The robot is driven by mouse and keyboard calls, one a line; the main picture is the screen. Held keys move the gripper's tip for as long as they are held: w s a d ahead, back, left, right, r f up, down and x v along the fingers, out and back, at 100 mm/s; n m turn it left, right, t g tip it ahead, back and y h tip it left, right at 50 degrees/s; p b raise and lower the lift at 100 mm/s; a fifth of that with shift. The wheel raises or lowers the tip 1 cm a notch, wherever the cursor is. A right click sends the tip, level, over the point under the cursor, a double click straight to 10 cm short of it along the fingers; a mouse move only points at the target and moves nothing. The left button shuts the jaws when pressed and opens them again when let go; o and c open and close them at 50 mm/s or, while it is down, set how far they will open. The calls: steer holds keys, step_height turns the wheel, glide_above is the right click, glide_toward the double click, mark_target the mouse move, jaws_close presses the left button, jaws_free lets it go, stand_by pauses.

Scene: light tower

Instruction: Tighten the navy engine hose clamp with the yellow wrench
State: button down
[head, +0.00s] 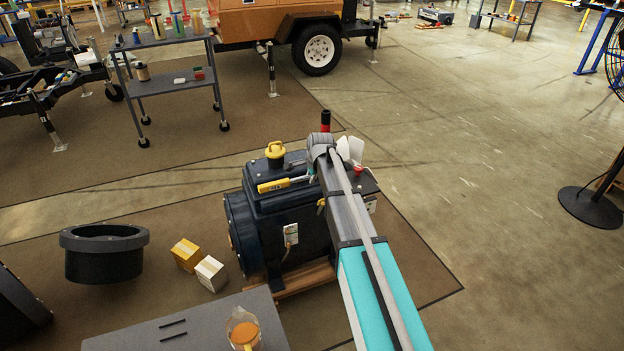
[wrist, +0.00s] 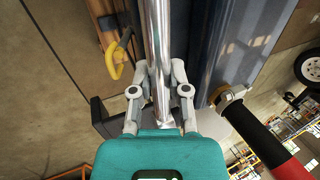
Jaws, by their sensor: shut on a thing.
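The navy engine (head: 290,225) stands on a wooden pallet, with my arm reaching over it. The yellow wrench (head: 272,185) shows its yellow handle and part of a silver shaft above the engine's top. My gripper is mostly hidden behind my arm in the head view. In the wrist view my gripper (wrist: 160,92) is shut on a shiny silver shaft (wrist: 159,40), apparently the wrench's. A brass-coloured ring (wrist: 224,97) sits at the base of a black and red hose-like part (wrist: 262,137), right of the gripper. I cannot tell whether this ring is the clamp or whether the wrench touches it.
A yellow looped handle (wrist: 117,62) is close left of the fingers. A yellow cap (head: 275,152) rises from the engine. A grey table (head: 200,325) with an orange-filled jug (head: 243,331) stands in front. Two small boxes (head: 198,265) lie left. The floor at right is mostly open.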

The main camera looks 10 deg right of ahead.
mark_target(303, 170)
steer(key=shift+s, duration=0.1)
stand_by(0.3)
steer(key=shift+w+a, duration=0.2)
steer(key=shift+w, duration=0.6)
steer(key=shift+w+a, duration=0.15)
steer(key=shift+w, duration=0.65)
steer(key=shift+w+a, duration=0.2)
steer(key=shift+w, duration=0.6)
steer(key=shift+w+a+r, duration=0.1)
steer(key=shift+w, duration=0.75)
stand_by(0.3)
steer(key=c, duration=1.2)
jaws_free()
steer(key=shift+c, duration=0.2)
jaws_close()
steer(key=shift+r, duration=0.1)
steer(key=shift+w+r+y+p, duration=0.1)
steer(key=shift+r+y+p, duration=0.25)
steer(key=shift+y, duration=0.35)
